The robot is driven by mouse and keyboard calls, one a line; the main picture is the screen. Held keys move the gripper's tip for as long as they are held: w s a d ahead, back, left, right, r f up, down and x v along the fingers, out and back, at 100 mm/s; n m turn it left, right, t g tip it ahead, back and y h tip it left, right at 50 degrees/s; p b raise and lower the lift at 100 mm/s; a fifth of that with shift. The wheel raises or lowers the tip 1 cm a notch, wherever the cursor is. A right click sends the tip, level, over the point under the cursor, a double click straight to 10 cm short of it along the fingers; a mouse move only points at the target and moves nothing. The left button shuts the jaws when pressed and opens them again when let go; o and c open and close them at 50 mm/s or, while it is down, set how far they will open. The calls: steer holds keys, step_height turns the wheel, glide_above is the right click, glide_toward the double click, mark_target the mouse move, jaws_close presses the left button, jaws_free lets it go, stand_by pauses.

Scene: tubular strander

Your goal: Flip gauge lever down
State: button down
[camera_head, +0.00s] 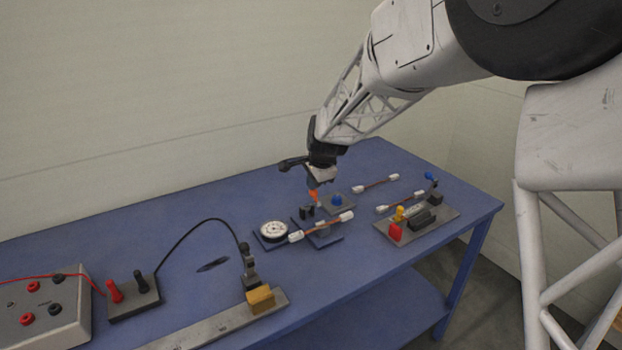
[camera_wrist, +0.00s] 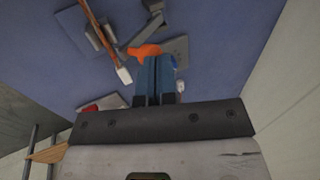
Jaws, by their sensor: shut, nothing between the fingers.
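The orange-tipped lever (camera_head: 313,193) stands raised from a dark block on the blue-based fixture, just right of the round white dial gauge (camera_head: 273,231). In the wrist view, the orange tip (camera_wrist: 146,50) sits at the end of a grey arm (camera_wrist: 141,34). My gripper (camera_head: 317,183) is above the fixture, right at the orange tip. In the wrist view, my gripper's blue fingers (camera_wrist: 157,62) are together with nothing between them. Their tips are beside or against the orange tip; contact cannot be told.
A brown rod with white ends (camera_head: 322,227) lies across the front of the fixture. A small plate with a blue knob (camera_head: 337,200) is close behind right. A board with red and yellow parts (camera_head: 416,226) stands right. A clamp with a black cable (camera_head: 249,268) stands front left.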

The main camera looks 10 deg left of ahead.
steer(key=shift+s+d+f, duration=0.3)
steer(key=shift+s+d, duration=0.1)
steer(key=shift+d, duration=0.1)
steer(key=shift+s+d+f, duration=0.7)
steer(key=shift+s+f, duration=0.05)
steer(key=shift+f, duration=0.25)
steer(key=shift+s+d+f, duration=0.75)
steer(key=shift+f, duration=0.2)
steer(key=shift+s+d+f, duration=0.7)
steer(key=shift+s+f, duration=0.05)
steer(key=shift+f, duration=0.25)
steer(key=shift+s+f, duration=0.1)
steer(key=shift+f, duration=0.15)
steer(key=shift+r, duration=0.6)
steer(key=s+d+r, duration=0.5)
steer(key=d+r, duration=0.1)
steer(key=r, duration=0.3)
steer(key=shift+s+r, duration=0.15)
steer(key=shift+s, duration=0.1)
